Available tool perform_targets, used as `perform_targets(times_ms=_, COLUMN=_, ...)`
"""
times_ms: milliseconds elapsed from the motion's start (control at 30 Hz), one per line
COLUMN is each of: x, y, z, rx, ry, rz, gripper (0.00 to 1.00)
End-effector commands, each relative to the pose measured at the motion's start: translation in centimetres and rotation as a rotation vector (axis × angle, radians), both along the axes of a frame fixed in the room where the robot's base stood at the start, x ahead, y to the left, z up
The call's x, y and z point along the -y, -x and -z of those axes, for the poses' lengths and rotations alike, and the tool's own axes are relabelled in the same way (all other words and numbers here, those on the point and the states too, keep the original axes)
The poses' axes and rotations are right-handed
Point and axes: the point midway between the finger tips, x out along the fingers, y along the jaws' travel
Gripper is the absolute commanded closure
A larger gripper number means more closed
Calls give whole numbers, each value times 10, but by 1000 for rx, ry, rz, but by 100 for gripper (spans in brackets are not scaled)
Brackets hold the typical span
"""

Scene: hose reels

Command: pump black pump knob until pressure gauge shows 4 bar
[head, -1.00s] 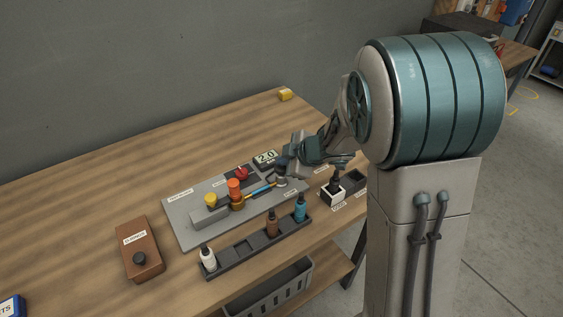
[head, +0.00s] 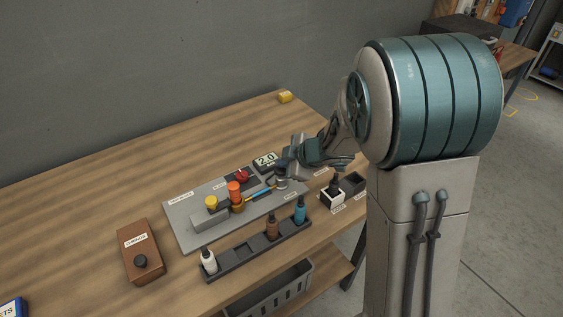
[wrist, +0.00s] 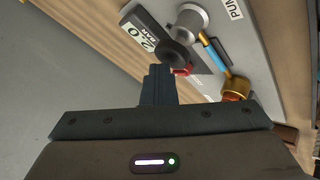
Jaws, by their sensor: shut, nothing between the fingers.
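The black pump knob (wrist: 174,54) sits on the grey pump cylinder (wrist: 189,20) in the wrist view. In the head view the knob (head: 281,171) is partly hidden by my gripper (head: 287,163). My gripper's fingers (wrist: 160,72) are shut and empty, with their tips close beside the knob in the picture. I cannot tell whether they touch it. The pressure gauge (wrist: 139,32) reads 2.0 bar; it also shows in the head view (head: 265,159), behind the pump.
A grey panel (head: 190,236) carries a yellow knob (head: 211,202), an orange knob (head: 234,190), a red knob (head: 242,175) and a blue hose (head: 260,194). A rack (head: 243,262) with bottles stands in front. A brown box (head: 142,254) lies left.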

Motion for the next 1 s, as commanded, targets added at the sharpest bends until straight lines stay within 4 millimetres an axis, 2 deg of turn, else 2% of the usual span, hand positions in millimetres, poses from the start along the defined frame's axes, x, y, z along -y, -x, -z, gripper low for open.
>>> perform_targets(times_ms=400, x=0, y=0, z=-24, rx=-1, ry=-1, rz=1, gripper=100)
perform_targets(times_ms=833, x=0, y=0, z=-25, rx=-1, ry=-1, rz=1, gripper=100)
perform_targets(times_ms=1000, x=0, y=0, z=-37, rx=-1, ry=-1, rz=1, gripper=100)
